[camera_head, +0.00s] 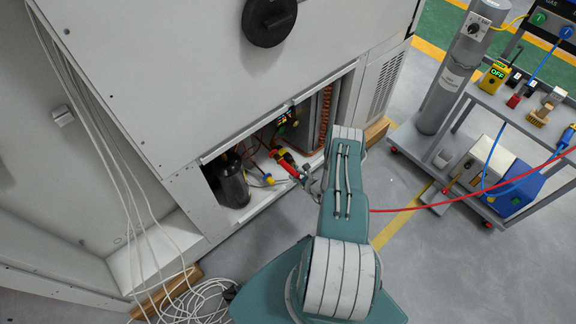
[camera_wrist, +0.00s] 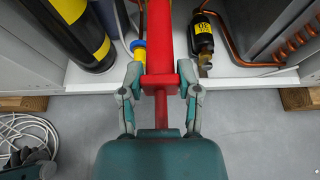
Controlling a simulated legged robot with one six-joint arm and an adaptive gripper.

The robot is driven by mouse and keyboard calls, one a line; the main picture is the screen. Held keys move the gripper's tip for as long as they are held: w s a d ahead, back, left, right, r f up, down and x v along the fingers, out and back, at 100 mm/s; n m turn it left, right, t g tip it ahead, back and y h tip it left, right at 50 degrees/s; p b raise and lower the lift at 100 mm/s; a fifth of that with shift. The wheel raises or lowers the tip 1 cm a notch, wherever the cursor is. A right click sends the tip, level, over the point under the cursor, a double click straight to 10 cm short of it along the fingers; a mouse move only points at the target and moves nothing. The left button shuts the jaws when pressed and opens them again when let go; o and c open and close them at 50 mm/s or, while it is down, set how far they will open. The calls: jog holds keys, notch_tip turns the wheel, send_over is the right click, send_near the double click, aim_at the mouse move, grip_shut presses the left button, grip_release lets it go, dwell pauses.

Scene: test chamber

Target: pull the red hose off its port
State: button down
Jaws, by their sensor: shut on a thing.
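The red hose (camera_head: 455,199) runs from the cart at the right to behind my arm. In the wrist view its thick red end (camera_wrist: 160,45) lies between the fingers of my gripper (camera_wrist: 160,72), which are shut on it from both sides. A thinner red length runs back toward the palm. In the head view my gripper (camera_head: 304,178) is at the open bay of the cabinet, with the red end (camera_head: 286,164) pointing into it. The red end reaches the wrist view's top edge; I cannot make out the port or whether the hose is seated on it.
In the bay stand a black cylinder (camera_head: 232,182) with a yellow band, a copper coil (camera_head: 326,108) and a small black part with a yellow label (camera_wrist: 202,35). White cables (camera_head: 190,300) lie on the floor at left. A tool cart (camera_head: 470,95) stands at right.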

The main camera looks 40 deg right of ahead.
jog(key=shift+s+d, duration=0.1)
jog(key=shift+s, duration=0.75)
dwell(0.6)
jog(key=shift+s, duration=0.95)
jog(key=shift+s+d, duration=0.15)
jog(key=shift+s, duration=1.35)
